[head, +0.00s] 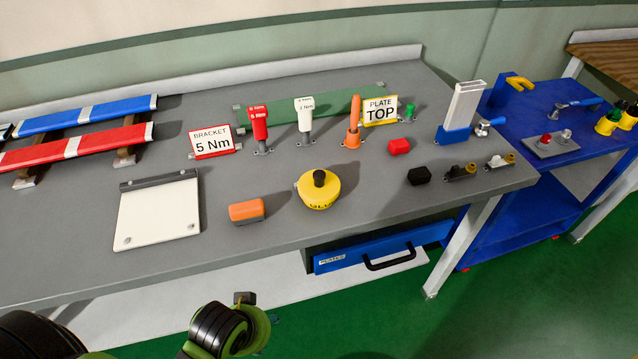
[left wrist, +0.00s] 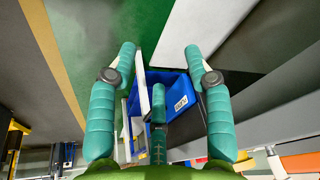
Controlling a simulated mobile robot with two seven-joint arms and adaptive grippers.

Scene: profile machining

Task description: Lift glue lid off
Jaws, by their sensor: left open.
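The yellow glue pot (head: 318,197) stands upright on the grey bench near its front edge, with lettering on its side. A black knob (head: 319,177) stands up from the middle of its yellow top. My left gripper (left wrist: 160,54) is open and empty in the left wrist view, its teal fingers spread apart. In the head view only part of my left arm shows at the bottom, below and in front of the bench, well away from the pot; the fingers cannot be made out there. The pot does not show in the left wrist view. My right gripper is not in view.
An orange block (head: 246,211) lies left of the pot, and a white board (head: 157,212) farther left. A blue drawer (head: 375,249) hangs under the bench. Bench surface around the pot is clear.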

